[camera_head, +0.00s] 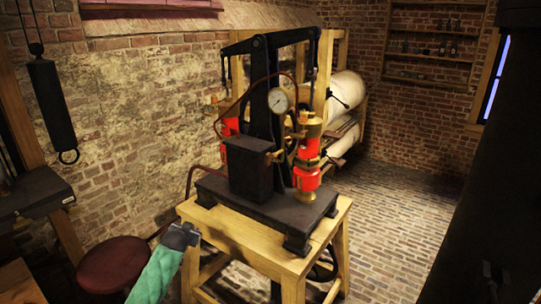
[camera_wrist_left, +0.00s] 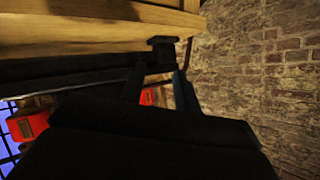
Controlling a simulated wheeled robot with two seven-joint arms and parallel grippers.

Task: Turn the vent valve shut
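A black pump machine (camera_head: 250,170) with two red-and-brass cylinders stands on a wooden table. A small brass fitting (camera_head: 276,156) sticks out between its black box and the right red cylinder (camera_head: 307,170); it looks like a valve, but I cannot tell for sure that it is the vent valve. My left gripper (camera_head: 184,235), on a green-sleeved arm, is at the table's front left corner, well apart from that fitting. In the left wrist view its two dark fingers (camera_wrist_left: 160,90) stand apart with nothing held between them. My right gripper is not in view.
The wooden table (camera_head: 270,262) carries the machine's black base. A round pressure gauge (camera_head: 279,100) sits on the machine's upright. A dark red stool (camera_head: 112,262) stands at the lower left. Brick floor (camera_head: 400,215) lies clear to the right. A tall dark shape (camera_head: 505,170) fills the right edge.

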